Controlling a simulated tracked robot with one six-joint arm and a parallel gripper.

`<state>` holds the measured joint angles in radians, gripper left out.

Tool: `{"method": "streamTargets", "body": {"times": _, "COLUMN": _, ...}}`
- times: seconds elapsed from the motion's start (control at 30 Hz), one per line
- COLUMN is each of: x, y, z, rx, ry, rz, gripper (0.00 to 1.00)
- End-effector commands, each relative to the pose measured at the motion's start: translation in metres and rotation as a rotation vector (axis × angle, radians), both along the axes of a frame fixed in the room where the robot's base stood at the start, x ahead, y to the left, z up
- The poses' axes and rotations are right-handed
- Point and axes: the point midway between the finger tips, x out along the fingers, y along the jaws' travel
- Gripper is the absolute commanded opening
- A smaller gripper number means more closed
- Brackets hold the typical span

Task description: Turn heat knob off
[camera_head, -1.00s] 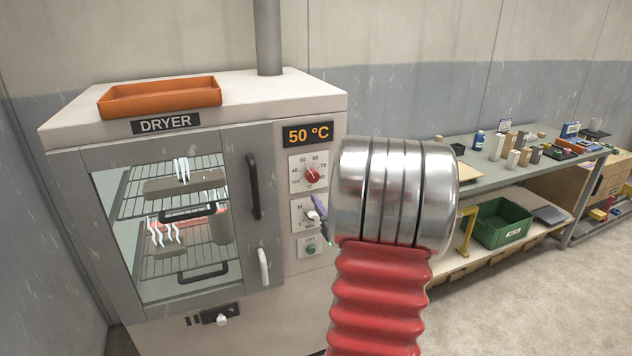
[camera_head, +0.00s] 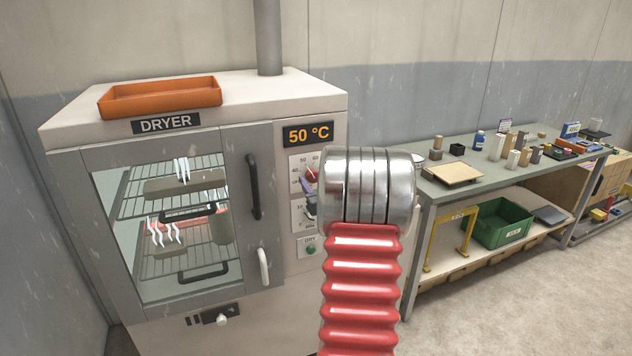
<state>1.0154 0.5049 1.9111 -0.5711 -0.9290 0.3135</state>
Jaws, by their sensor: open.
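The dryer (camera_head: 190,112) stands at the left with its display (camera_head: 308,134) reading 50 °C. The red heat knob (camera_head: 311,174) is on the panel under the display, on a white dial plate with numbers. Its right part is hidden behind my arm's metal wrist. A purple finger of my gripper (camera_head: 308,191) shows just left of the metal wrist, at the lower edge of the red knob in the picture. The rest of the gripper is hidden, and I cannot tell whether it touches the knob. A second dial below is partly covered.
The glass door is shut, with a dark handle (camera_head: 253,187) and a light latch (camera_head: 263,267) close to the panel. An orange tray (camera_head: 160,97) lies on top. A workbench (camera_head: 430,188) with several small items stands at the right, a green crate (camera_head: 503,234) on its lower shelf.

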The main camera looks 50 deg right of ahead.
Motion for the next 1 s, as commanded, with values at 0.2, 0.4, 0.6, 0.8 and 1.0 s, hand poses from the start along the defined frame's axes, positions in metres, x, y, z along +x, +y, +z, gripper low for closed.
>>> {"method": "streamTargets", "body": {"times": 0.2, "x": -0.0004, "y": 0.0000, "z": 0.0002, "rx": 0.000, "ry": 0.000, "rz": 0.000, "gripper": 0.47}}
{"method": "streamTargets", "body": {"times": 0.4, "x": -0.0005, "y": -0.0001, "z": 0.0003, "rx": -0.001, "ry": -0.001, "rz": 0.000, "gripper": 0.33}}
{"method": "streamTargets", "body": {"times": 0.6, "x": -0.0006, "y": -0.0001, "z": 0.0003, "rx": -0.001, "ry": -0.001, "rz": -0.001, "gripper": 0.18}}
{"method": "streamTargets", "body": {"times": 0.8, "x": -0.0008, "y": -0.0001, "z": 0.0003, "rx": -0.001, "ry": 0.000, "rz": 0.000, "gripper": 0.10}}
{"method": "streamTargets", "body": {"times": 1.0, "x": -0.0008, "y": -0.0001, "z": 0.0002, "rx": -0.017, "ry": 0.009, "rz": 0.000, "gripper": 0.10}}
